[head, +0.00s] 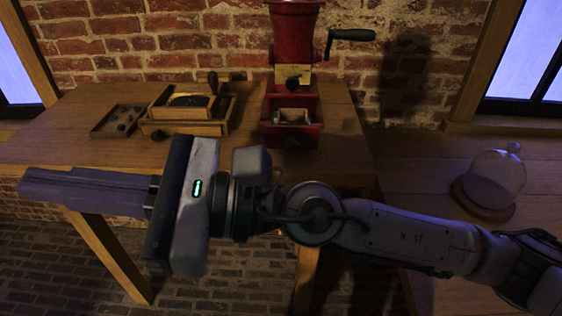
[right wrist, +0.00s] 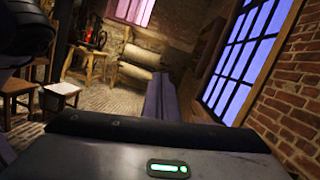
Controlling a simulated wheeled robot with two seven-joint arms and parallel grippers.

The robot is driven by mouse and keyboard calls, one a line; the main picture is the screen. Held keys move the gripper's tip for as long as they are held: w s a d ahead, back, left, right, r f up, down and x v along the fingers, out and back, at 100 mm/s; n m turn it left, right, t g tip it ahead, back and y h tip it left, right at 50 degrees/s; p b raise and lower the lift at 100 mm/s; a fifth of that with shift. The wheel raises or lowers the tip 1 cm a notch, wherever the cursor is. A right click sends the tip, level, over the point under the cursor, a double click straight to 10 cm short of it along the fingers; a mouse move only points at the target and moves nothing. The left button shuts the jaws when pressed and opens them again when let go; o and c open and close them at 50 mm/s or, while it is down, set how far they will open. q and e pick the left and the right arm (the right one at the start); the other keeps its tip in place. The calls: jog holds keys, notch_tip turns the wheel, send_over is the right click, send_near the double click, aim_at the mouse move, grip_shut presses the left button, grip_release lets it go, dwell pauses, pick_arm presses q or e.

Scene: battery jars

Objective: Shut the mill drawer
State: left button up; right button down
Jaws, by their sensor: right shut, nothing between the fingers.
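The red mill (head: 294,40) stands at the back of the wooden table, with a dark crank on its right. Its red drawer (head: 291,133) is pulled out at the front of the base; its open top shows a pale inside. My left gripper is not in view.
Left of the mill stand a wooden box (head: 158,129) with a dark knobbed piece in it and a small tray (head: 97,130) with several dark bits. A glass dome (head: 495,178) stands on a round wooden base at the right. A brick wall (head: 160,40) is behind.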

jog(key=w+d+r+m+t+y, duration=0.1)
jog(key=w+d+m+t+y, duration=0.1)
jog(key=w+m+t, duration=0.7)
jog(key=m+t+h+b, duration=0.2)
jog(key=m+t+h, duration=1)
jog(key=h, duration=1.1)
send_near(290, 147)
jog(key=shift+m+g, duration=0.5)
jog(key=shift+m, duration=0.1)
jog(key=w, duration=0.6)
jog(key=shift+w+d+r+b, duration=0.1)
jog(key=shift+w+r+b, duration=0.15)
jog(key=shift+r+b, duration=0.1)
